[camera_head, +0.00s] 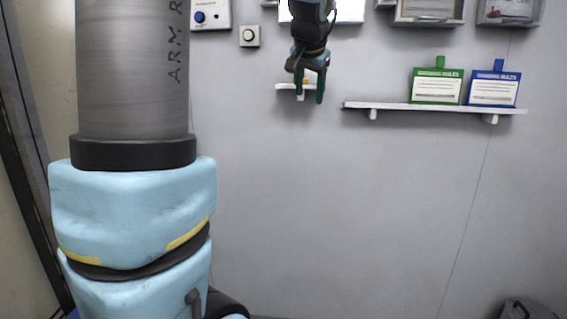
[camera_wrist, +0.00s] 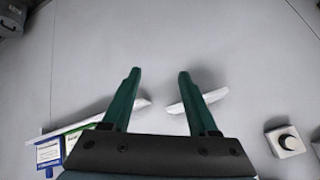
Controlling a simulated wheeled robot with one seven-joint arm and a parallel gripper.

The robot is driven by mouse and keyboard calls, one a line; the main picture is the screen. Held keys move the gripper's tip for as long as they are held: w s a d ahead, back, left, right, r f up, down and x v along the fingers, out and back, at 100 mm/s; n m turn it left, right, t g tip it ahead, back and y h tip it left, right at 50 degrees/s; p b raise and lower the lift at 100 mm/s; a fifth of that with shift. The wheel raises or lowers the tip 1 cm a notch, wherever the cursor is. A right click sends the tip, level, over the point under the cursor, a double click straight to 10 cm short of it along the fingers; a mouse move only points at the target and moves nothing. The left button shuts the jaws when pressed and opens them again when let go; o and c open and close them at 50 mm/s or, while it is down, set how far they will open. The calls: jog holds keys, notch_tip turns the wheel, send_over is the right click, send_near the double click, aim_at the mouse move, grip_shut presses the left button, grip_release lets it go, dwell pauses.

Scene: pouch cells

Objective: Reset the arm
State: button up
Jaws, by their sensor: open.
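My gripper (camera_head: 309,92) hangs at the top middle of the head view, fingers pointing down, in front of a small white wall shelf (camera_head: 287,87). In the wrist view its two dark green fingers (camera_wrist: 157,78) stand wide apart with nothing between them. My arm's large grey and light blue links fill the left of the head view.
A white box with a black knob (camera_head: 249,37) and a panel with a blue button (camera_head: 210,15) are on the wall. The lower wall is bare.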

jog(key=s+a+f+n+g, duration=0.2)
jog(key=s+a+f, duration=0.2)
jog(key=s+f, duration=0.3)
jog(key=s+a+f+n+g, duration=0.2)
jog(key=s+a+f, duration=0.2)
jog(key=s+f, duration=0.3)
jog(key=s+a+f+n+g, duration=0.2)
jog(key=s+a+f, duration=0.3)
jog(key=f, duration=0.9)
jog(key=s, duration=0.3)
jog(key=shift+y, duration=0.3)
jog(key=shift+a, duration=0.1)
